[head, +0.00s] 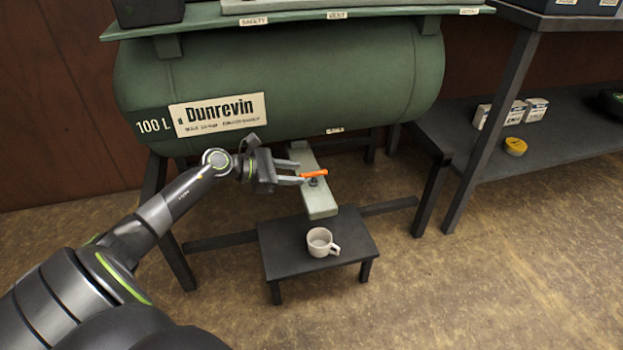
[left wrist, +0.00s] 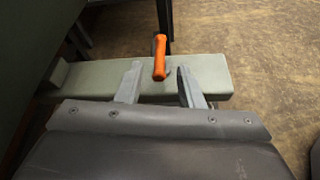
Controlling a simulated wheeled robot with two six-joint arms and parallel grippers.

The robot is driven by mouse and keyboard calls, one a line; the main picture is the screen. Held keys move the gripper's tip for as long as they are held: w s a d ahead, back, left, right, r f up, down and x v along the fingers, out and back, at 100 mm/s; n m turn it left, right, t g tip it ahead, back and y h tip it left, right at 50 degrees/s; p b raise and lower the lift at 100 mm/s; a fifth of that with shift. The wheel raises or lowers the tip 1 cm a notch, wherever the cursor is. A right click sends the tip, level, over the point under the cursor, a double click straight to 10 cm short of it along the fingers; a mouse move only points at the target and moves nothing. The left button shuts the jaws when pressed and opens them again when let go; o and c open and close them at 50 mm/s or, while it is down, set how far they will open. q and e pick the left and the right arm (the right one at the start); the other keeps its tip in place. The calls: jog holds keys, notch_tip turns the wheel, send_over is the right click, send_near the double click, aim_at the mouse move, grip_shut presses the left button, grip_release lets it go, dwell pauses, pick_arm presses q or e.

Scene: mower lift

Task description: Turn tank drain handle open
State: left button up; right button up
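The orange drain handle (head: 314,174) sits on a pale green bar (head: 318,203) below the green tank (head: 290,80). In the left wrist view the handle (left wrist: 159,57) points away from me, above the green bar (left wrist: 209,72). My left gripper (head: 302,172) reaches in from the left at the handle's near end. In the left wrist view its two fingers (left wrist: 156,84) are spread, with the handle's near end between or just beyond their tips. A gap shows on both sides, and I cannot tell any contact. My right gripper is not in view.
A light mug (head: 320,242) stands on a low dark stool (head: 290,256) below the bar. Dark stand legs (head: 432,197) and a shelf (head: 545,140) with small boxes are at the right. The floor (head: 480,290) at the front right is clear.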

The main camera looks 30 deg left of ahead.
aim_at(311, 174)
pick_arm(q)
jog(key=b+x, duration=0.1)
jog(key=x, duration=0.4)
jog(key=shift+w+d+f, duration=0.15)
jog(key=shift+w+d, duration=0.05)
jog(key=shift+w, duration=0.15)
jog(key=shift+c, duration=0.4)
grip_shut()
